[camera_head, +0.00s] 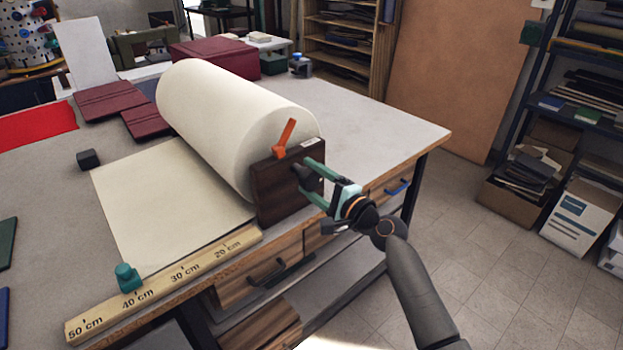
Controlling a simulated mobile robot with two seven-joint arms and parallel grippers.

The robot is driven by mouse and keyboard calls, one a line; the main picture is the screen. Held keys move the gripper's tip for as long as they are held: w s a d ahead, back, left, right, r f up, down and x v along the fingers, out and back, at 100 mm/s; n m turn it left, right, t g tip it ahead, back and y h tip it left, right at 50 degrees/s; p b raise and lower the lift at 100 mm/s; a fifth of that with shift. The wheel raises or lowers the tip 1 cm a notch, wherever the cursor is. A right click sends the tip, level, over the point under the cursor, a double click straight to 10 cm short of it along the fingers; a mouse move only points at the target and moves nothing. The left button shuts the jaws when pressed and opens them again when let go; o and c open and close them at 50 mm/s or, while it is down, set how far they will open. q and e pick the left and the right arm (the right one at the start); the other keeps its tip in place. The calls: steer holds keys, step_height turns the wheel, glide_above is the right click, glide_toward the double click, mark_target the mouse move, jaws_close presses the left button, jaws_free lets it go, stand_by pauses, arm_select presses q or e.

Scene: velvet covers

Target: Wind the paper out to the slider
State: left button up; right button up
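A big cream paper roll (220,118) lies on the table, its sheet (165,205) spread flat to the left. The sheet's left edge runs down close to the teal slider (128,278), which hides the corner, so I cannot tell whether they line up exactly. The slider sits on a wooden ruler (185,281) near the 40 cm mark. A dark wooden end block (275,200) stands at the roll's near end, with an orange lever (285,139) on top. My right gripper (304,178) has its green fingers either side of a dark knob (302,173); contact is unclear. My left gripper is out of view.
A small black cube (88,159) and maroon covers (108,100) lie on the table's left part. Drawers with handles (267,272) are under the front edge. The tabletop right of the roll is mostly clear. Shelves and boxes (580,215) stand at the right.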

steer(key=o, duration=0.4)
steer(key=shift+c, duration=0.2)
steer(key=shift+d, duration=0.1)
steer(key=v, duration=1.2)
steer(key=shift+s, duration=0.25)
steer(key=shift+f, duration=0.1)
steer(key=s+d+f+n+g+h, duration=0.1)
steer(key=s+f+n+h, duration=0.3)
steer(key=f, duration=0.6)
steer(key=s+d+f+n+g+h, duration=0.1)
steer(key=s+f+n+g, duration=0.1)
steer(key=s+f, duration=0.6)
steer(key=s+d+f+n+g+h, duration=0.2)
steer(key=s+f+n+h, duration=0.1)
steer(key=s+f+n, duration=0.6)
steer(key=s+f, duration=0.3)
steer(key=s, duration=0.3)
steer(key=shift+d+n, duration=0.3)
steer(key=shift+n, duration=0.1)
